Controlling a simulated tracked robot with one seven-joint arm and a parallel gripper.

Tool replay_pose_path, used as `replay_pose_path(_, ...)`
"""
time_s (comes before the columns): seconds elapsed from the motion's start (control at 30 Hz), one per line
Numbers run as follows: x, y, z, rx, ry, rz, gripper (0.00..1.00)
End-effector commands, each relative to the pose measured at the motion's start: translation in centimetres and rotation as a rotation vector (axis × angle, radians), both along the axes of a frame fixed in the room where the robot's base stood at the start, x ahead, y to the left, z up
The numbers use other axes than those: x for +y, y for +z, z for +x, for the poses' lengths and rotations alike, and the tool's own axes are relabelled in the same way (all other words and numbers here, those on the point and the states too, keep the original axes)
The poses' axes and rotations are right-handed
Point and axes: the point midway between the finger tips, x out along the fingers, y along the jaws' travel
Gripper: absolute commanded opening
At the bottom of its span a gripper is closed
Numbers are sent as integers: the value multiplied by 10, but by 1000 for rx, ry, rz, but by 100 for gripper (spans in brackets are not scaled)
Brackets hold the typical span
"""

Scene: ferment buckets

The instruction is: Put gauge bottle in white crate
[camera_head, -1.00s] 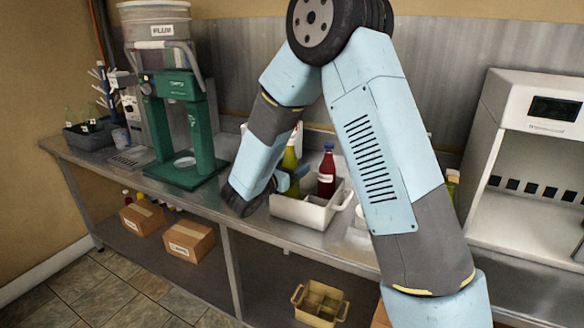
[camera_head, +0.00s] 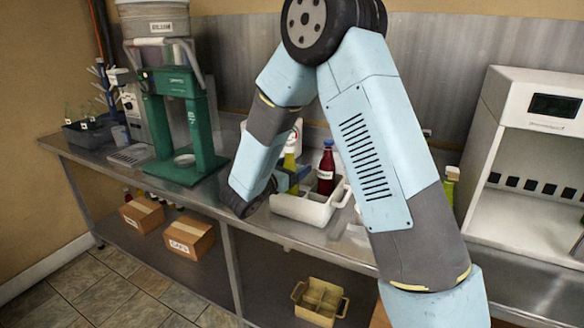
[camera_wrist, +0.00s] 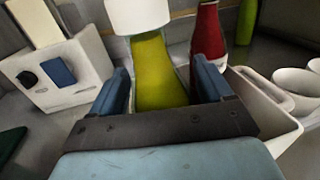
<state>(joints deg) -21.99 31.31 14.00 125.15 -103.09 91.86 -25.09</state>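A yellow-green bottle (camera_head: 289,161) stands among the things at the white crate (camera_head: 313,212); no name on it can be read, so I cannot tell if it is the gauge bottle. My gripper (camera_wrist: 160,88) is around this bottle, which also shows in the wrist view (camera_wrist: 160,72), one blue finger at each side. I cannot tell whether the fingers press on it. The crate wall shows in the wrist view (camera_wrist: 265,105).
A green press stand (camera_head: 178,120) is to the left. A white cabinet (camera_head: 535,150) is to the right, with another green bottle (camera_head: 451,183) beside it. White cups (camera_wrist: 297,80) stand right of the crate.

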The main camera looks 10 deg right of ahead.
Motion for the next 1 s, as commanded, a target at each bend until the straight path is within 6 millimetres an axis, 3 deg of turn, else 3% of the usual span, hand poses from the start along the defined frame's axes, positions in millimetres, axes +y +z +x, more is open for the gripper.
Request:
replay_pose_path(0.13, 0, 0, 0, 0, 0, 0, 93)
replay_pose_path(0.4, 0, 1, 0, 0, 0, 0, 93)
replay_pose_path(0.57, 0, 13, 0, -2, -1, 1, 93)
replay_pose_path(1.0, 55, 12, -54, 0, 5, 0, 93)
